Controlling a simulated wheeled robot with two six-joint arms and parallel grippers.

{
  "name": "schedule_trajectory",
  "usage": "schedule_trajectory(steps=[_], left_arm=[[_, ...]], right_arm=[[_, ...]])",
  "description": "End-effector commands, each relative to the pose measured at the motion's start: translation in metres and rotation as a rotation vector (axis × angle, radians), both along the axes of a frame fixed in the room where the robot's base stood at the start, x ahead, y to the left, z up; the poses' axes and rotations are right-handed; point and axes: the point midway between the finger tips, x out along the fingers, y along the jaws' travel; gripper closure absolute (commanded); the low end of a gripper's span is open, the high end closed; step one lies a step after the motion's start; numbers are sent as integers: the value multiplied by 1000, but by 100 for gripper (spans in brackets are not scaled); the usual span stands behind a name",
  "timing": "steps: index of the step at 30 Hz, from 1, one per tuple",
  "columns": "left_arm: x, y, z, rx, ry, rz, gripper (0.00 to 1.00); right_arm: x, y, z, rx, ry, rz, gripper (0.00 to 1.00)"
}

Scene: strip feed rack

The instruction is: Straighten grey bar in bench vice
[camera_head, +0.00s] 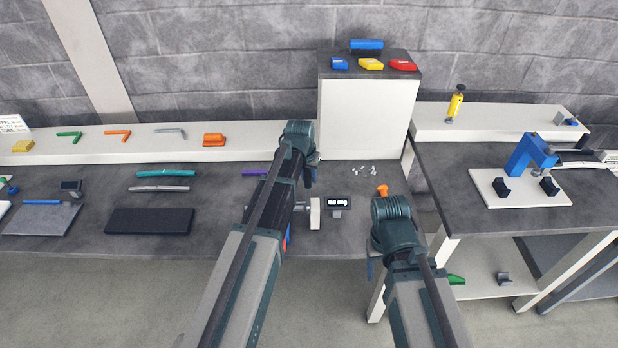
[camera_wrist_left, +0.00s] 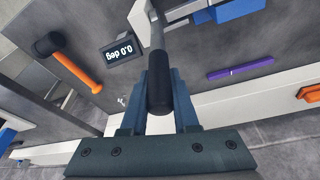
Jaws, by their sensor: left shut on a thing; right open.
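A slightly bent grey bar (camera_head: 160,188) lies on the dark bench at the left in the head view, in front of a teal bar (camera_head: 165,173). My left gripper (camera_head: 309,178) is over the vice area and shut on a black-gripped handle, whose grip (camera_wrist_left: 160,92) shows between the fingers in the left wrist view. Its pale shaft runs to a white block (camera_head: 315,213). The blue vice body (camera_wrist_left: 238,9) shows partly at the top edge; my left arm hides most of the vice in the head view. My right gripper (camera_head: 371,264) is open, low by the bench's front edge.
A display (camera_head: 338,201) reading 0.0 deg stands beside the white block. An orange-handled hammer (camera_wrist_left: 72,65) and a purple bar (camera_wrist_left: 239,72) lie on the bench. A black mat (camera_head: 150,221) lies at the left. A second bench with a blue press (camera_head: 525,155) stands at the right.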

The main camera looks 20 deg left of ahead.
Motion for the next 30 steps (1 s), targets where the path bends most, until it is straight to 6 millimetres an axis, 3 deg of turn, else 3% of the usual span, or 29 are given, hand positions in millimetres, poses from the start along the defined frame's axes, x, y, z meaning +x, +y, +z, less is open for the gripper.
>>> schedule_trajectory(steps=[1, 11, 12, 17, 30], left_arm=[[7, 1, 0, -6, 18, 0, 100], [5, 2, -1, -11, 37, -1, 100], [5, 2, -1, -11, 37, -1, 68], [5, 2, -1, -11, 36, 0, 42], [4, 2, 4, -11, 36, 0, 42]], right_arm=[[0, 0, 1, 0, 0, 0, 42], [0, 0, 1, 0, 0, 0, 42], [0, 0, 1, 0, 0, 0, 42], [0, 0, 1, 0, 0, 0, 42], [0, 0, 6, 0, 0, -1, 42]])
